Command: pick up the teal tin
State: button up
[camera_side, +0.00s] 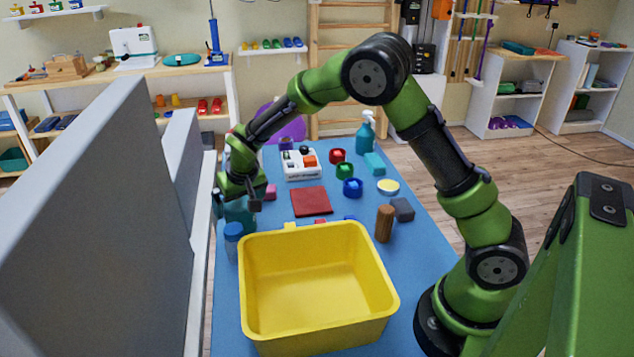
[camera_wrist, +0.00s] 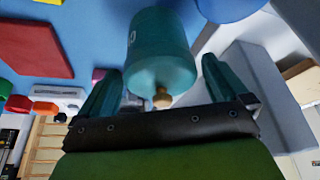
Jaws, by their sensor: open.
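The teal tin (camera_wrist: 160,50) is a rounded teal cylinder with a pale mark on its side and a small wooden knob on its lid. In the wrist view it shows between the two fingers of my gripper (camera_wrist: 160,68), with visible gaps on both sides. In the side view the tin (camera_side: 238,213) stands at the left edge of the blue table, partly hidden by my gripper (camera_side: 246,198), which is right above it, pointing down. My gripper is open and holds nothing. Whether the fingertips reach down beside the tin's body is hard to tell.
A blue-capped bottle (camera_side: 233,240) stands close in front of the tin, and a large yellow bin (camera_side: 318,290) fills the near table. A pink block (camera_side: 270,191) and red cloth (camera_side: 311,201) lie to the right. Grey panels (camera_side: 95,220) rise along the left side.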

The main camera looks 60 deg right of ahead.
jog(key=x, duration=0.4)
jog(key=c, duration=1.3)
